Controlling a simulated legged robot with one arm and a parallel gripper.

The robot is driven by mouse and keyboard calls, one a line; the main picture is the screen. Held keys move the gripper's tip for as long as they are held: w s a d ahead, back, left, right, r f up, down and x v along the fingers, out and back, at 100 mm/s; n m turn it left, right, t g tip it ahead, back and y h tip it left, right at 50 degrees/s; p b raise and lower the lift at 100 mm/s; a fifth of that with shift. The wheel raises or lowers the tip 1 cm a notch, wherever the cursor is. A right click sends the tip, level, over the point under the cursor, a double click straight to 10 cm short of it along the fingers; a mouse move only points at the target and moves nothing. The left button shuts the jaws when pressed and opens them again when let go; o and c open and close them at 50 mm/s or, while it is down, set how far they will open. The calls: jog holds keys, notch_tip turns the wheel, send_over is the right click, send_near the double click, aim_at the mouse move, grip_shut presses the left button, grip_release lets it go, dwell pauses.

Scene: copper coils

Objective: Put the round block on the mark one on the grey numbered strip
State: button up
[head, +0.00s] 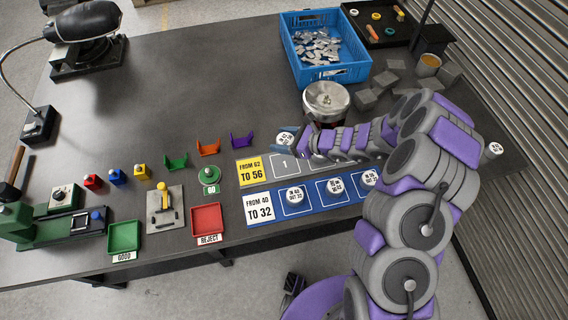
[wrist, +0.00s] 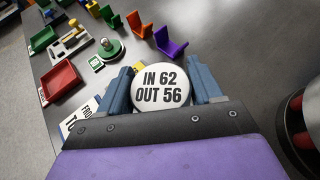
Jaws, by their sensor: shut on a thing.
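My gripper (head: 293,137) is shut on a round white block (head: 284,138) marked "IN 62 OUT 56". In the wrist view the block (wrist: 161,88) sits between the two blue-grey fingers of my gripper (wrist: 163,90), its label facing the camera. In the head view I hold it just behind the grey numbered strip (head: 271,170), near the strip's left part. The mark one (head: 285,164) is an empty outlined square with a "1", beside the yellow "FROM 62 TO 56" label (head: 250,171). My arm hides the strip's right part.
The blue strip (head: 265,211) in front carries several round white blocks. Green, orange and purple holders (head: 242,141) stand to the left. A metal pot (head: 326,101) stands close behind my gripper. Red (head: 207,219) and green (head: 124,237) trays lie near the front edge.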

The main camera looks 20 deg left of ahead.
jog(key=shift+s+f, duration=0.25)
jog(key=shift+f, duration=0.2)
jog(key=b, duration=0.1)
send_over(282, 163)
notch_tip(282, 163, down, 5)
jog(key=shift+a+f, duration=0.15)
jog(key=shift+f, duration=0.5)
jog(key=f, duration=0.2)
jog(key=f+b, duration=0.1)
jog(key=shift+d+f, duration=0.25)
jog(key=shift+r, duration=0.1)
jog(key=o, duration=1.2)
jog(key=shift+a, duration=0.1)
